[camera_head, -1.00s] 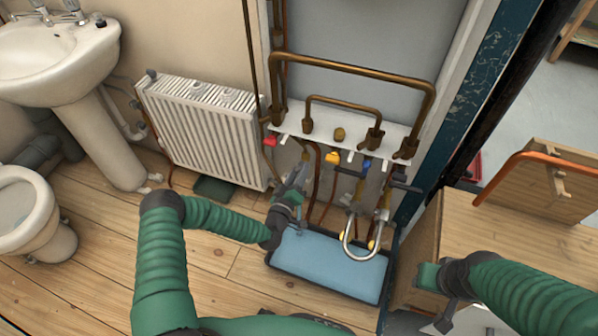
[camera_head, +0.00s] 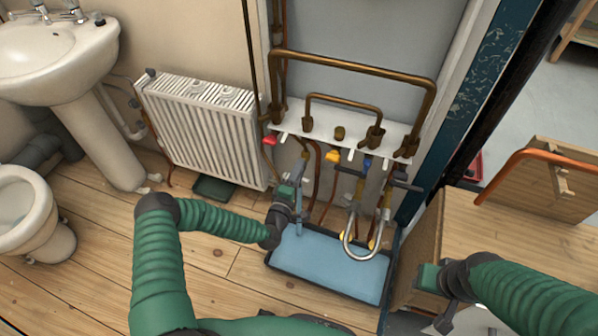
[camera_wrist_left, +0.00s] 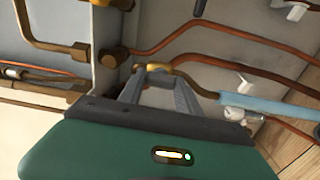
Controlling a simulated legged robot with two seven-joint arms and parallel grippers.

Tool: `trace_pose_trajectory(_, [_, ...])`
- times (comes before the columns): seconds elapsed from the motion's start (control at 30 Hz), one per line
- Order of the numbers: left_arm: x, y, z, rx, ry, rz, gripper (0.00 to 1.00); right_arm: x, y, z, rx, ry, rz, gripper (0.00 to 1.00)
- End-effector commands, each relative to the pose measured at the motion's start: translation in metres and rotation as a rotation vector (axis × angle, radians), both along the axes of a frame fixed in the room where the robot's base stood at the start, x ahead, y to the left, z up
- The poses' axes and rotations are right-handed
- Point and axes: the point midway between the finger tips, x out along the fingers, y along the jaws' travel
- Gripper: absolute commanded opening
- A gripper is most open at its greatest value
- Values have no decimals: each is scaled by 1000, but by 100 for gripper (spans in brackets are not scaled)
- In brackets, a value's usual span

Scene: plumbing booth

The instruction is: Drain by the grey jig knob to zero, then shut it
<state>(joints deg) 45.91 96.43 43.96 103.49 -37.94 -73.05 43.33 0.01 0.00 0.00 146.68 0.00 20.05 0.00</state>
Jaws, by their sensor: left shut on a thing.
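My left gripper (camera_head: 297,178) is at the left end of the row of valves, above the left part of the tray (camera_head: 270,258). In the left wrist view its fingers (camera_wrist_left: 158,72) are closed at a brass-coloured fitting (camera_wrist_left: 176,66) on a copper pipe. The fingers mostly hide the grey knob between them. A pale blue stream (camera_head: 299,220) runs down below the gripper into the tray, and it also shows in the left wrist view (camera_wrist_left: 262,106). Blue water (camera_head: 335,265) covers the tray's bottom. My right gripper (camera_head: 443,296) hangs by the wooden box, its jaws unclear.
Red (camera_head: 270,141), yellow (camera_head: 332,156) and blue (camera_head: 367,164) handles sit along the white manifold (camera_head: 292,122). A silver U-shaped hose (camera_head: 347,240) hangs over the tray. A radiator (camera_head: 205,125) stands left; a wooden box (camera_head: 500,240) stands right.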

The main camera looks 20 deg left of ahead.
Motion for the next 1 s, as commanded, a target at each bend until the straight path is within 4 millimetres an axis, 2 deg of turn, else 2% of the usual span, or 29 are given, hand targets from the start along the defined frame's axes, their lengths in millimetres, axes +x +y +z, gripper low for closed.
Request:
trace_pose_trajectory(0.57, [-1,4,-4,-36,9,8,0,0,0,-1,0,0,0,36])
trace_pose_trajectory(0.6, [-1,4,-4,-36,9,8,43,0,0,-1,0,0,0,36])
trace_pose_trajectory(0.77, [-1,3,-3,-36,7,6,62,0,0,-1,0,0,0,36])
trace_pose_trajectory(1.0, [-1,1,-2,-35,4,3,62,0,0,-1,0,0,0,36])
